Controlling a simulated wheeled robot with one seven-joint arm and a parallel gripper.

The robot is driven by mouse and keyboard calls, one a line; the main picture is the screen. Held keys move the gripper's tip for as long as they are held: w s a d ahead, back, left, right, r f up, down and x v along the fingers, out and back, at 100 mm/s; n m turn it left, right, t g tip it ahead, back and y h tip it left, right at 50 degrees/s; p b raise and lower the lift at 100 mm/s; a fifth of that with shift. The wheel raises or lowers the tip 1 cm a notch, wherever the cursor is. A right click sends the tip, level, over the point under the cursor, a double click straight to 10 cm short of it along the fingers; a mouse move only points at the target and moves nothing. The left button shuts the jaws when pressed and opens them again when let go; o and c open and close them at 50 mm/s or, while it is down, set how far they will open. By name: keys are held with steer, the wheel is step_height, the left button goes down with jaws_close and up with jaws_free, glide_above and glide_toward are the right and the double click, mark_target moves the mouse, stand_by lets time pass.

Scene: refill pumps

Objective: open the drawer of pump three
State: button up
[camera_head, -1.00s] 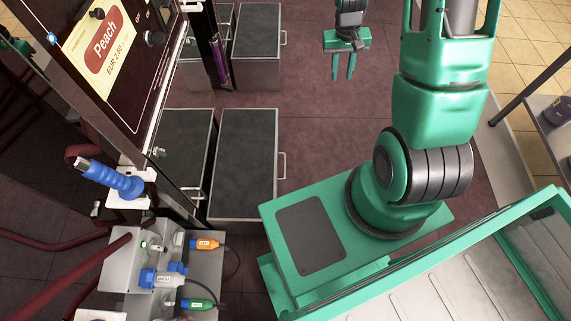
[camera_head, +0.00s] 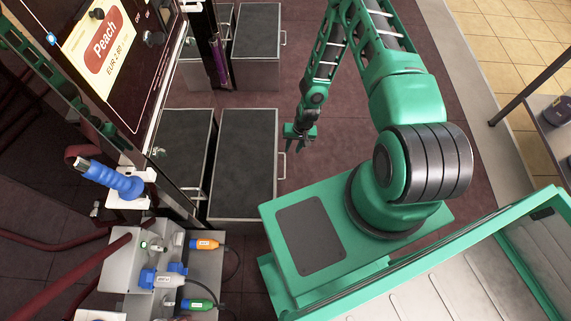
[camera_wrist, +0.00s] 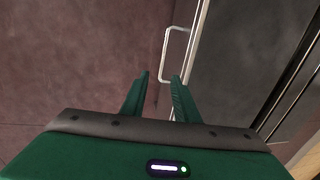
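A grey metal drawer box with a dark top (camera_head: 246,150) stands at mid-left in the head view, with a slim bar handle (camera_head: 282,165) on its right-hand face. My gripper (camera_head: 298,138) hangs over the floor close to this handle. In the wrist view the pale handle (camera_wrist: 177,50) lies just beyond my fingertips (camera_wrist: 160,77), with the drawer's dark top (camera_wrist: 245,60) to its right. The two fingers are apart with nothing between them, and the handle is not gripped. The drawer looks shut. I cannot read a pump number on it.
A similar box (camera_head: 257,45) with a handle stands farther back. The Peach pump panel (camera_head: 108,45) and a blue nozzle (camera_head: 110,178) are at left. Plugs and cables (camera_head: 200,245) sit low by the near box. The dark red floor (camera_head: 345,120) around my gripper is clear.

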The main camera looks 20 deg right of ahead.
mark_target(285, 166)
steer(key=a+f, duration=0.1)
steer(key=f, duration=0.3)
steer(key=a+f, duration=0.1)
steer(key=f, duration=0.3)
steer(key=a+f, duration=0.1)
steer(key=f, duration=0.3)
steer(key=shift+s+a+f, duration=0.1)
steer(key=shift+f, duration=0.2)
jaws_close()
steer(key=shift+a, duration=0.1)
